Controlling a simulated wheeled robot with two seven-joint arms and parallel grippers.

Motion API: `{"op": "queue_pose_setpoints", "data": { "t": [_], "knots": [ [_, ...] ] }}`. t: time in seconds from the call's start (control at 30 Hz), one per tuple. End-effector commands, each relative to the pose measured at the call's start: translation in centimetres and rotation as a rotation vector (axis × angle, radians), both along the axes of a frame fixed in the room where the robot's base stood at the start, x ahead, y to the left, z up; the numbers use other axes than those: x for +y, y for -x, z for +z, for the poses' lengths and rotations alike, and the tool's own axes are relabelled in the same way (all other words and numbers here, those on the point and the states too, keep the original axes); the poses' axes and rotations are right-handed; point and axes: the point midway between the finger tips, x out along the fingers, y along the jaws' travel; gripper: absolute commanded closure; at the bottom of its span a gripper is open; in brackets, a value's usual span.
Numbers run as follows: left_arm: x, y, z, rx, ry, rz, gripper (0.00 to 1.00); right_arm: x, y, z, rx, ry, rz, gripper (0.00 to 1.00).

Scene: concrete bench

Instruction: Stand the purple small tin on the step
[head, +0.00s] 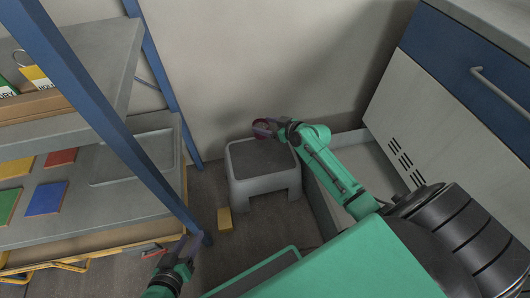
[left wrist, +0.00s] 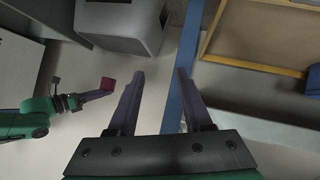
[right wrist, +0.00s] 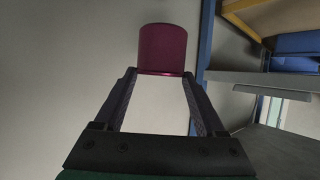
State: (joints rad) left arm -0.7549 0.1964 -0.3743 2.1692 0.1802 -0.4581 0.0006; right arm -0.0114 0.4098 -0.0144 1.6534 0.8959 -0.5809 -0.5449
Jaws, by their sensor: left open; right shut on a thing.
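The purple small tin (head: 261,127) is at the back edge of the grey step (head: 268,182) in the head view. My right gripper (head: 270,129) is shut on it. In the right wrist view the tin (right wrist: 163,48) sits between the fingertips. The left wrist view also shows the tin (left wrist: 108,84) at the end of my right arm, apart from the step (left wrist: 118,22). Whether it touches the step cannot be told from the head view. My left gripper (head: 190,245) is open and empty, low near the shelf post.
A shelf unit (head: 85,178) with blue posts stands on the left, holding several coloured flat pieces. A yellow block (head: 225,218) lies on the floor beside the step. A wall is behind the step and a cabinet (head: 430,110) stands at right. The step's dark top looks clear.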

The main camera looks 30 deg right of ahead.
Motion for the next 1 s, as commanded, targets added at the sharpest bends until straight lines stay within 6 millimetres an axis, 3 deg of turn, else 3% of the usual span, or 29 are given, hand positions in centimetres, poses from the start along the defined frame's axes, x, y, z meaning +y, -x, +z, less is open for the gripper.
{"op": "queue_pose_setpoints", "data": {
  "t": [0.13,0.3,0.53,0.7,0.93,0.97,1.0],
  "knots": [
    [-1.4,0.4,-1.3,-0.100,0.089,0.026,0.50,0.0,0.0,-3.0,0.000,-0.002,-0.001,0.95],
    [-1.6,0.3,-3.8,-0.136,0.118,0.046,0.50,0.0,0.0,-7.4,0.001,-0.002,-0.002,0.95],
    [-1.6,0.3,-5.8,-0.162,0.137,0.064,0.50,0.0,0.0,-10.5,-0.002,-0.001,-0.002,0.95],
    [-1.6,0.3,-8.2,-0.187,0.155,0.084,0.50,-0.1,0.0,-13.9,0.000,0.000,-0.002,0.95],
    [-1.5,0.3,-7.9,-0.195,0.159,0.089,0.50,0.0,0.0,-14.0,-0.001,0.000,-0.001,0.95],
    [-1.5,0.3,-7.9,-0.195,0.159,0.089,0.50,0.0,0.1,-14.0,0.001,0.001,-0.001,0.20],
    [-1.5,0.3,-7.9,-0.195,0.159,0.089,0.50,0.0,0.1,-14.0,0.001,0.001,-0.001,0.05]
  ]
}}
